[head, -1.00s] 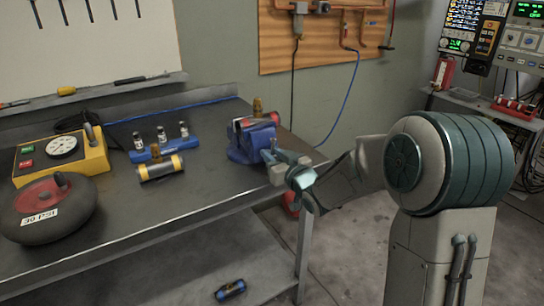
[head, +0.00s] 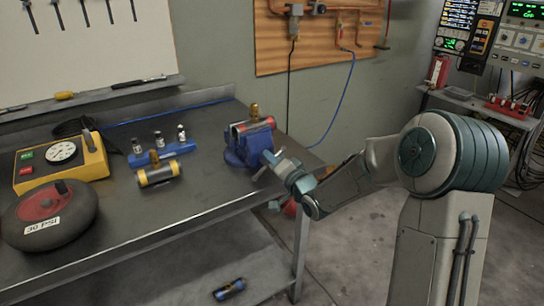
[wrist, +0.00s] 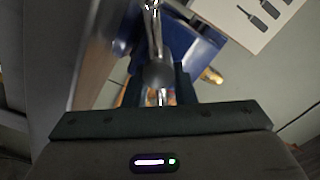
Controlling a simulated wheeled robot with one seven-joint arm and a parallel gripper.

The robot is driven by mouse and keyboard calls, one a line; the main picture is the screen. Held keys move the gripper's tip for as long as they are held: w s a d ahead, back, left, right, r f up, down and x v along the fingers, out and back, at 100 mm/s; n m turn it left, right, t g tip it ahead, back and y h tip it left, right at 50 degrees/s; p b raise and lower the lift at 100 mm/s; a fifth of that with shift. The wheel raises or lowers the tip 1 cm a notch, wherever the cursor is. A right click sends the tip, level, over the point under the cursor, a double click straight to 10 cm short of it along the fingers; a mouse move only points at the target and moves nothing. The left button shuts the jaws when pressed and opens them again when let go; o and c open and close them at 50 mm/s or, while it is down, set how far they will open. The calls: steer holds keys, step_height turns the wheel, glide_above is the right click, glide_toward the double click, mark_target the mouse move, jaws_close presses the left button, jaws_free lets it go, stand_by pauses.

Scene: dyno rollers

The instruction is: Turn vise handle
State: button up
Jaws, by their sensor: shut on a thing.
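The blue vise (head: 247,146) is mounted at the right end of the workbench, with a red and silver cylinder (head: 252,126) held in its top. My gripper (head: 274,163) is at the front of the vise, at the handle. In the wrist view the blue vise (wrist: 190,50) lies ahead, and the metal vise handle (wrist: 155,30), with a dark ball (wrist: 160,74), reaches down to my gripper (wrist: 160,97). My gripper is shut on the handle. The fingers partly hide the handle's lower end.
A blue cylinder (head: 229,290) lies on the lower shelf. The floor at right is clear.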

steer(key=m+p, duration=0.1)
steer(key=m, duration=0.1)
steer(key=m+p, duration=0.1)
steer(key=m, duration=0.1)
steer(key=shift+d+f+m, duration=0.1)
steer(key=shift+f+m, duration=0.2)
steer(key=shift+f, duration=0.1)
stand_by(0.4)
steer(key=o, duration=1)
steer(key=shift+s, duration=0.1)
steer(key=v, duration=1.3)
steer(key=shift+s+d, duration=0.25)
steer(key=shift+s, duration=0.05)
